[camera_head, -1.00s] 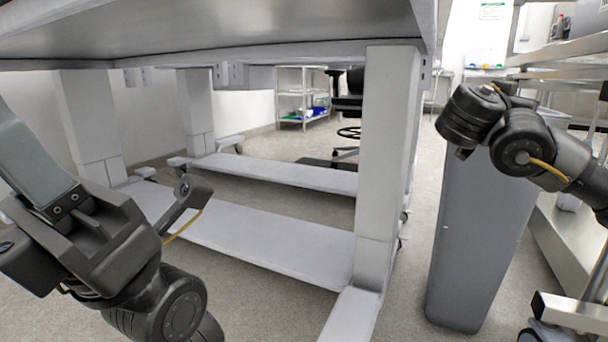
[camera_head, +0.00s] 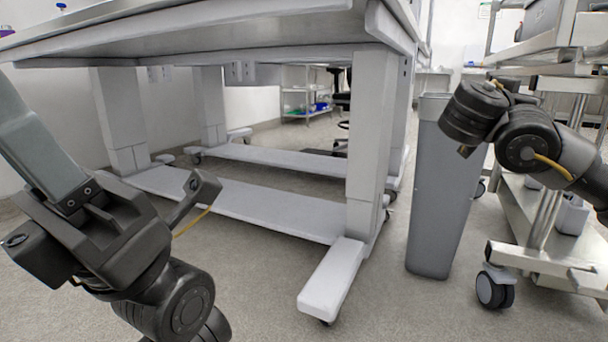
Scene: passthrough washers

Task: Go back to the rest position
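My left arm comes in from the left and fills the lower left of the head view, with dark joints and a yellow cable. My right arm comes in from the right edge, bent, with dark round joints and a yellow cable, in front of the grey bin and the cart. The task names no other object.
A grey table (camera_head: 195,35) stands ahead on thick legs; its white foot (camera_head: 332,280) reaches toward me. A tall grey bin (camera_head: 440,200) stands right of it. A metal cart (camera_head: 545,258) with wheels is at the right. Floor is clear at lower centre.

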